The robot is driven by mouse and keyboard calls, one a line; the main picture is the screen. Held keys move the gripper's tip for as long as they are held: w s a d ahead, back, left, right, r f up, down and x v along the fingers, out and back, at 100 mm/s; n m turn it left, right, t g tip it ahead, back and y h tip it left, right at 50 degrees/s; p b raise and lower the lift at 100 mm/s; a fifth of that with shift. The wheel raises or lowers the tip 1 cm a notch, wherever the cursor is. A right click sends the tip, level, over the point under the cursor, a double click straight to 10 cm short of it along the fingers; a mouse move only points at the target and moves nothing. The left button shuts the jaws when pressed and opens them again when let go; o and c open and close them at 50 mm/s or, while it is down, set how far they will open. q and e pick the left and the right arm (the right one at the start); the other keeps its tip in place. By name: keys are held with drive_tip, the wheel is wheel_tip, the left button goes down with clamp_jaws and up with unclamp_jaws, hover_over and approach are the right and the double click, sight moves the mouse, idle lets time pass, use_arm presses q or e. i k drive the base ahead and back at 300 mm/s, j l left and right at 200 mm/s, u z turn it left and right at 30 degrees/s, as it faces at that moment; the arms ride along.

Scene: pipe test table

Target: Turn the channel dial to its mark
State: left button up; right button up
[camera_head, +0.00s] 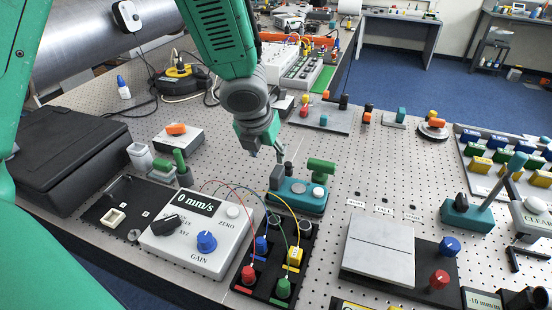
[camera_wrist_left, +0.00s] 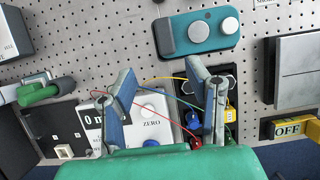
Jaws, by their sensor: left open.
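The white instrument box (camera_head: 200,235) reads 0 mm/s and carries a black pointer knob (camera_head: 172,223), a blue GAIN knob (camera_head: 206,242) and a white ZERO button (camera_head: 232,212). The black knob looks like the channel dial; its lettering is too small to read surely. My left gripper (camera_head: 265,152) hangs above the table, behind and to the right of the box, apart from it. In the left wrist view it (camera_wrist_left: 161,80) is open and empty, with the ZERO button (camera_wrist_left: 148,112) showing between the fingers. The black knob is hidden there. My right gripper is out of view.
Red, blue and yellow cables arch from the box to a black socket panel (camera_head: 268,270). A teal block (camera_head: 298,197) with a green handle stands behind that panel. A black case (camera_head: 70,155) lies at the left. A grey plate (camera_head: 380,248) stands to the right.

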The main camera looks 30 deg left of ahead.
sight(167, 227)
drive_tip(key=k, duration=1)
